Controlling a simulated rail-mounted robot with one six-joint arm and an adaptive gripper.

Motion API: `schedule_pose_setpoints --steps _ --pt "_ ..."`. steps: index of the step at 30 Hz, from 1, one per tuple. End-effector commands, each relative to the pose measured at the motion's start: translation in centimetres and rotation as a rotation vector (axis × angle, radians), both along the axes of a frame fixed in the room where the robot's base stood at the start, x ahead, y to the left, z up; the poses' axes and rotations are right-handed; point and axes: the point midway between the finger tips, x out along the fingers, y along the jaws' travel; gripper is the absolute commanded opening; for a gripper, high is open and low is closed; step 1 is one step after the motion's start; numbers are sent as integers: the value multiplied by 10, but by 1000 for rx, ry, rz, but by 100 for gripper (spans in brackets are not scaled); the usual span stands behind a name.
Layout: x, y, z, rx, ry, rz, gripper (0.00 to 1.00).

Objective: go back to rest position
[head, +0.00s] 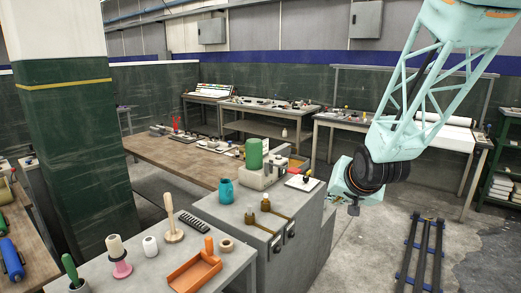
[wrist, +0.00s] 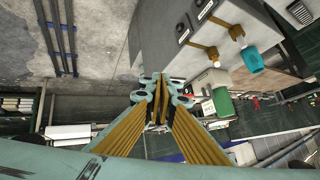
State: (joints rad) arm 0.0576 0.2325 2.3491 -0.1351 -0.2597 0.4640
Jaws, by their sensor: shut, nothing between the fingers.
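My gripper (wrist: 160,80) shows in the middle of the wrist view, its two ochre and mint fingers together with nothing between them. A small dark end piece shows under the wrist there; the fingers themselves are not clear. Nothing visibly touches the gripper.
The cabinet carries a teal jar (head: 226,190), two ochre-handled items and a green cylinder (head: 254,154). A grey table (head: 225,283) in front holds an orange dustpan (head: 195,272) and spools. Dark rails (head: 425,255) lie on the floor at right. Benches line the back wall.

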Motion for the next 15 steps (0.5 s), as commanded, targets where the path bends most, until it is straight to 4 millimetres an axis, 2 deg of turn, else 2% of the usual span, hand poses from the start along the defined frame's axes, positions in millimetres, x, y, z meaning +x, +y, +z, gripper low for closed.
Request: schedule_pose_setpoints --steps 3,15 --pt "-18 0 14 -18 18 9 0" --pt "-84 2 48 -70 96 42 0"
